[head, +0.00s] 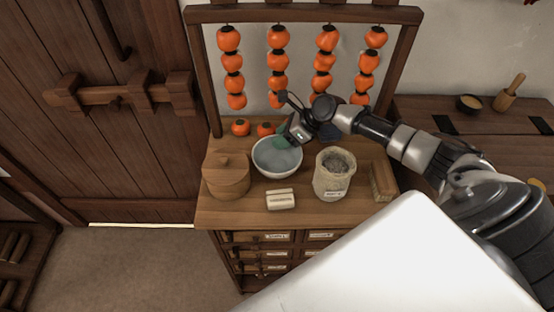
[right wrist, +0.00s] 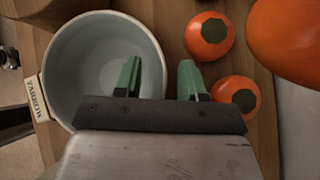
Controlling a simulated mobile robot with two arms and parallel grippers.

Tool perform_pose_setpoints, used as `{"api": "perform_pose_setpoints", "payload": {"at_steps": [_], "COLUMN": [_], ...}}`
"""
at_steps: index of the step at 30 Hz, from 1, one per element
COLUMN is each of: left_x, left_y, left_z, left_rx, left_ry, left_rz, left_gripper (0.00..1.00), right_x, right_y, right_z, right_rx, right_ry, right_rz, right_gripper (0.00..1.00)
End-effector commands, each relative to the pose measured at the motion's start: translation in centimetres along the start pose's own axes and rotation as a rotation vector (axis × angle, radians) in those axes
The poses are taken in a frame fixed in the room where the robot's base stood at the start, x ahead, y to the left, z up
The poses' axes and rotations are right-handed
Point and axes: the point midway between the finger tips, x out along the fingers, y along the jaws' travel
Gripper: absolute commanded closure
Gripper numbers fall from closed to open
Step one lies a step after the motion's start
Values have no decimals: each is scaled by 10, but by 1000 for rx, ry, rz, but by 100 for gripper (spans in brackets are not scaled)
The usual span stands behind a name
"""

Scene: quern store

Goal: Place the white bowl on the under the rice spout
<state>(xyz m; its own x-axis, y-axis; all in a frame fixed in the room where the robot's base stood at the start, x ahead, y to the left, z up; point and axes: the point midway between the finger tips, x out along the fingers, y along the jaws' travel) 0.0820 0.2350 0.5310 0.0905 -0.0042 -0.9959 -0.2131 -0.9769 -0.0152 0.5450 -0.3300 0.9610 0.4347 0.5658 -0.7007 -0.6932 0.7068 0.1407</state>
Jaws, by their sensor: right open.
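The white bowl (head: 277,170), pale blue-grey inside, sits upright on the wooden cabinet top. It also shows in the right wrist view (right wrist: 90,60). My right gripper (head: 284,139) is at the bowl's far right rim. In the right wrist view my right gripper (right wrist: 157,78) is open. One green finger is over the bowl's inside and the other is outside, with the rim between them. Whether they touch the rim I cannot tell. I cannot make out a rice spout in either view. My left gripper is not in view.
A lidded wooden tub (head: 226,178) stands left of the bowl, a sack (head: 334,178) right of it, and a pale block (head: 281,200) in front. Loose persimmons (head: 241,127) lie behind, under hanging persimmon strings (head: 278,65). A side table (head: 480,135) holds a small bowl (head: 469,103).

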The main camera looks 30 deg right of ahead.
Motion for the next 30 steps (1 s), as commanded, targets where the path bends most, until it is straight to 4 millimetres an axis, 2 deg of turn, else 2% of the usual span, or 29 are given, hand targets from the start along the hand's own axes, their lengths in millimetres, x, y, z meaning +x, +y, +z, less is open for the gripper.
{"api": "perform_pose_setpoints", "payload": {"at_steps": [5, 12, 13, 30], "left_x": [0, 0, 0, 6], "left_y": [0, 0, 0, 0], "left_z": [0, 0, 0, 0], "left_rx": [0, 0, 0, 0], "left_ry": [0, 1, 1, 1], "left_rz": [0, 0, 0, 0], "left_gripper": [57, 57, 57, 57], "right_x": [0, 0, 0, -6], "right_y": [0, 0, 0, 5], "right_z": [0, -1, -1, 4], "right_rx": [0, 0, 0, -2], "right_ry": [0, 1, 1, -1], "right_rz": [0, 0, 0, 1], "right_gripper": [61, 98, 100, 100]}}
